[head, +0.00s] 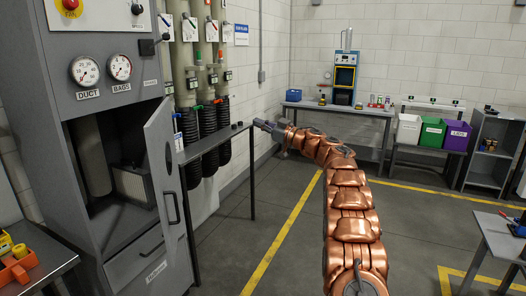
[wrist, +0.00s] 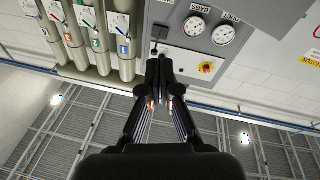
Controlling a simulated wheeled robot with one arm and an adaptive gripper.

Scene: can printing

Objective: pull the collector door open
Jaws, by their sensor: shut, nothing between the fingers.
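The collector door (head: 162,165) is a grey panel on the tall grey collector cabinet (head: 52,140) at the left of the head view. It stands swung outward, hinged on the opening's right side, with a dark bar handle (head: 172,207). Inside the opening are a pale cylinder (head: 92,155) and a ribbed box-shaped filter (head: 131,184). My gripper (head: 257,123) is to the right of the door, clear of it and empty. In the wrist view my gripper (wrist: 159,62) has its fingers together, with the gauge panel (wrist: 207,32) beyond; the door cannot be made out there.
A narrow dark bench (head: 212,142) stands between the door and my gripper, before black hoses (head: 208,145). A workbench (head: 340,110) and coloured bins (head: 432,132) are at the back. A table (head: 505,240) is at right. The middle floor is clear.

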